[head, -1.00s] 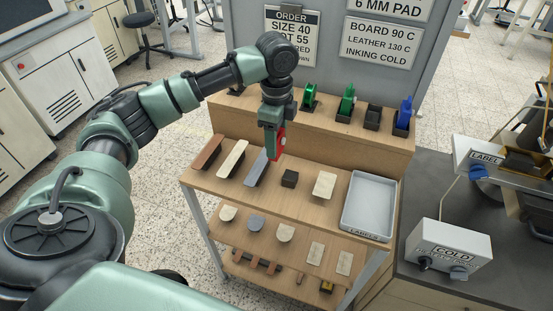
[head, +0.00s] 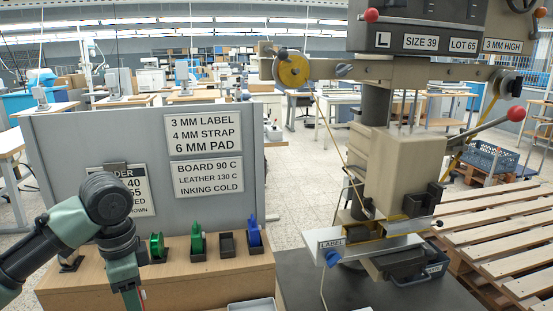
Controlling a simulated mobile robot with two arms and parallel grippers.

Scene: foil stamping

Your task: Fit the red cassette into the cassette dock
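My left gripper (head: 132,299) hangs at the lower left, over the wooden bench, and is cut off by the bottom edge. A narrow strip of the red cassette (head: 143,293) shows at its right side, held in the fingers; the rest is hidden. On the bench's back ledge stand black holders. One beside my arm carries a green reel (head: 157,247), others carry a green piece (head: 197,238) and a blue piece (head: 254,233), and one black holder (head: 227,245) looks empty. I cannot tell which part is the cassette dock. My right gripper is out of view.
The stamping press (head: 395,170) stands at the right, with a yellow foil reel (head: 293,70), red-knobbed levers and a LABEL plate (head: 375,250). A grey sign panel (head: 90,135) rises behind the ledge. The dark worktop (head: 310,275) left of the press looks clear.

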